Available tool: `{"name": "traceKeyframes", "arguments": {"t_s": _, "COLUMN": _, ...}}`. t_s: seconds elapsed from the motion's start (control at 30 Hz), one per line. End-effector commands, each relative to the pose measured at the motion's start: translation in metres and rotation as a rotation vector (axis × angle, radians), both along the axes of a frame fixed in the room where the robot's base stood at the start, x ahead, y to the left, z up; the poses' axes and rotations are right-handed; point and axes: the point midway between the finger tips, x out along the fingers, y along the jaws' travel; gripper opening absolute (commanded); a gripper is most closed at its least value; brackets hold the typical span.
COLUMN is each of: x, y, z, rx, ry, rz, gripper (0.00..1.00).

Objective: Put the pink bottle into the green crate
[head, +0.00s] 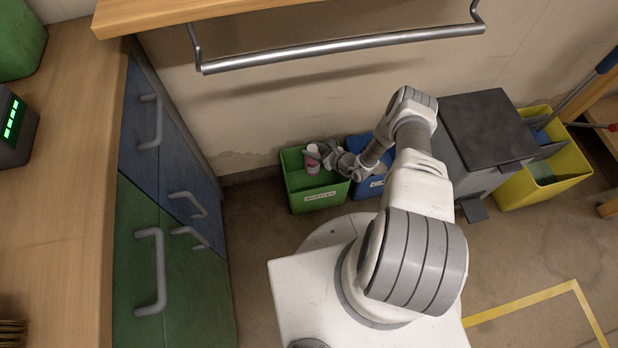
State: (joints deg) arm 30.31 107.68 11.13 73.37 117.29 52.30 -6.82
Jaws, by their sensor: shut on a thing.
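The pink bottle (312,167) has a pale cap and a pink lower part. It stands roughly upright over the opening of the green crate (320,198). My gripper (324,158) reaches in from the right and is shut on the bottle. The green crate sits on the floor by the wall and has a white label on its front. I cannot tell whether the bottle touches the crate floor. The fingertips are small and partly hidden beside the bottle.
A blue crate (366,188) stands right of the green crate, partly behind my arm. A dark grey pedal bin (480,135) and a yellow mop bucket (545,180) stand further right. A metal rail (340,48) crosses above. Cabinets (165,200) stand at left.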

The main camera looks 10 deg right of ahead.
Motion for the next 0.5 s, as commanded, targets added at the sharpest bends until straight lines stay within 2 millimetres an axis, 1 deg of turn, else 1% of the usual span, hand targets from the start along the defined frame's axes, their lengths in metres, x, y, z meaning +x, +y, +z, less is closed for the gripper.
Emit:
{"name": "traceKeyframes", "arguments": {"t_s": 0.03, "x": -0.001, "y": 0.002, "z": -0.018, "rx": 0.0, "ry": 0.001, "rz": 0.003, "gripper": 0.0}}
{"name": "traceKeyframes", "arguments": {"t_s": 0.13, "x": -0.001, "y": 0.001, "z": -0.037, "rx": 0.001, "ry": 0.001, "rz": 0.002, "gripper": 0.0}}
{"name": "traceKeyframes", "arguments": {"t_s": 0.2, "x": -0.001, "y": 0.001, "z": -0.045, "rx": -0.001, "ry": -0.001, "rz": 0.002, "gripper": 0.0}}
{"name": "traceKeyframes", "arguments": {"t_s": 0.37, "x": -0.001, "y": 0.001, "z": -0.055, "rx": 0.0, "ry": 0.001, "rz": 0.001, "gripper": 0.0}}
{"name": "traceKeyframes", "arguments": {"t_s": 0.5, "x": -0.001, "y": 0.001, "z": -0.073, "rx": -0.001, "ry": 0.001, "rz": 0.001, "gripper": 0.0}}
